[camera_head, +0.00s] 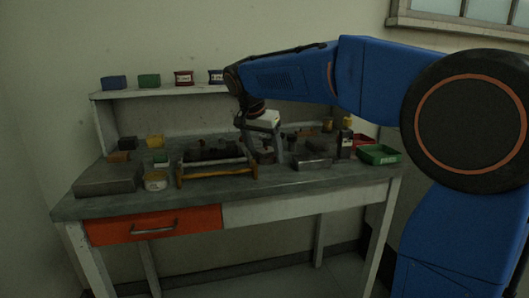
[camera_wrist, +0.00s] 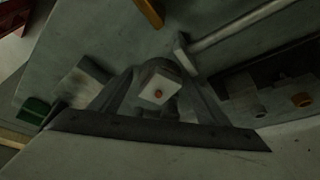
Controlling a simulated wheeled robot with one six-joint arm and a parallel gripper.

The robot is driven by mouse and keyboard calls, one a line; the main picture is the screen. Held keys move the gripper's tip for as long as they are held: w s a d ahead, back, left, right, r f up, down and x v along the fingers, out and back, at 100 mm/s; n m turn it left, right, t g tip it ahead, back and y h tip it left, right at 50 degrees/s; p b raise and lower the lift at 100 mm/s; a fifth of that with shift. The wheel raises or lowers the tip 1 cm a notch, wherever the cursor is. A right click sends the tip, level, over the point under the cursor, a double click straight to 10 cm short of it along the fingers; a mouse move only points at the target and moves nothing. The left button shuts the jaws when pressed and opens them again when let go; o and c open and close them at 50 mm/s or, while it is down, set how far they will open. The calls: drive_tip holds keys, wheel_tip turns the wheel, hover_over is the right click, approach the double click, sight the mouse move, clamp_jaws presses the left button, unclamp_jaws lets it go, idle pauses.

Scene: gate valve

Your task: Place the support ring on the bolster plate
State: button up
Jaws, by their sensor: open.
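My gripper (camera_head: 265,149) is open and points down over the middle of the workbench, right of a wooden-ended rack. In the wrist view my gripper (camera_wrist: 159,76) has its two fingers apart, with a pale square-topped piece (camera_wrist: 158,92) bearing a small orange centre showing between them. I cannot tell whether the fingers touch it. In the head view a dark brownish round piece (camera_head: 265,156) stands on the bench beneath the fingers. I cannot tell for certain which piece is the support ring or the bolster plate; the dim light and my fingers hide detail.
The rack (camera_head: 217,172) stands close left of my gripper. A grey metal box (camera_head: 312,163) and a green bin (camera_head: 379,155) are to the right. A large grey block (camera_head: 108,180) and a tin (camera_head: 155,180) sit left. A shelf (camera_head: 170,91) runs behind. The bench's front strip is clear.

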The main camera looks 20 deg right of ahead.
drive_tip(key=shift+r, duration=0.15)
drive_tip(key=v, duration=1.2)
